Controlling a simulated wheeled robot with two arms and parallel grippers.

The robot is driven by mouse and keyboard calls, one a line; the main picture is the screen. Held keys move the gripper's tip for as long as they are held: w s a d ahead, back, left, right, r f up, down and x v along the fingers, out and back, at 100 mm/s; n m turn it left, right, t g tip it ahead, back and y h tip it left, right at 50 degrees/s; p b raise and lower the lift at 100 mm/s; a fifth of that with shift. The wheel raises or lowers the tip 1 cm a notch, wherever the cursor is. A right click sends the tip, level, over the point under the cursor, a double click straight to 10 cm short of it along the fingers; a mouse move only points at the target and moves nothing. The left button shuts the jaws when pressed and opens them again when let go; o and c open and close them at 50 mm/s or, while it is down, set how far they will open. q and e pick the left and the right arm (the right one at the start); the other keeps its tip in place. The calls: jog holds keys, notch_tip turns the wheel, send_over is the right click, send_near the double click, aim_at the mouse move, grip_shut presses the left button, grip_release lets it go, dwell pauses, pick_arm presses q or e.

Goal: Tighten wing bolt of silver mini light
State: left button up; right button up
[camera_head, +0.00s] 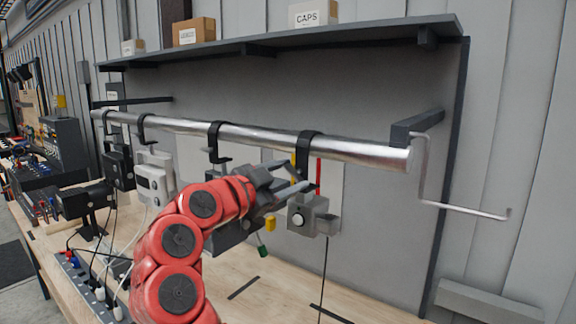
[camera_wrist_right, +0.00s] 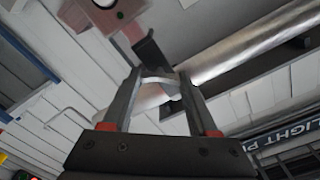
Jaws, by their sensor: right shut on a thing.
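A small silver-grey light (camera_head: 318,212) with a round lens hangs from the round metal bar by a black hook clamp (camera_head: 304,148). My right gripper (camera_head: 292,187) is at the lower part of this clamp, just above the light. In the right wrist view its fingers (camera_wrist_right: 160,84) are closed in beside the black clamp hook (camera_wrist_right: 151,54), with the bar behind. They are shut on a small piece there, which fits the wing bolt. The fingers mostly hide it. The light's body shows at the top of that view (camera_wrist_right: 105,12). My left gripper is not in view.
The metal bar (camera_head: 345,149) runs across above the wooden bench (camera_head: 285,290). A whitish light (camera_head: 153,180) and black lights hang further left. A bent crank rod (camera_head: 460,208) sticks out at right. A shelf (camera_head: 300,42) with boxes is above. Cables hang down to the bench.

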jog(key=m+p, duration=0.1)
jog(key=m, duration=0.1)
jog(key=m+p, duration=0.1)
jog(key=shift+r+m, duration=0.2)
jog(key=shift+m, duration=0.2)
jog(key=m+p, duration=0.2)
jog(key=m, duration=0.1)
jog(key=shift+f+m, duration=0.1)
jog(key=shift+m, duration=0.2)
jog(key=m+p, duration=0.1)
jog(key=m, duration=0.1)
jog(key=shift+m, duration=0.4)
jog(key=m, duration=0.3)
jog(key=shift+m, duration=0.3)
jog(key=m, duration=0.2)
jog(key=shift+f+m, duration=0.1)
jog(key=shift+m, duration=0.3)
jog(key=m, duration=0.9)
jog(key=shift+f+y+b, duration=0.1)
jog(key=shift+y+b, duration=0.2)
jog(key=shift+y, duration=0.1)
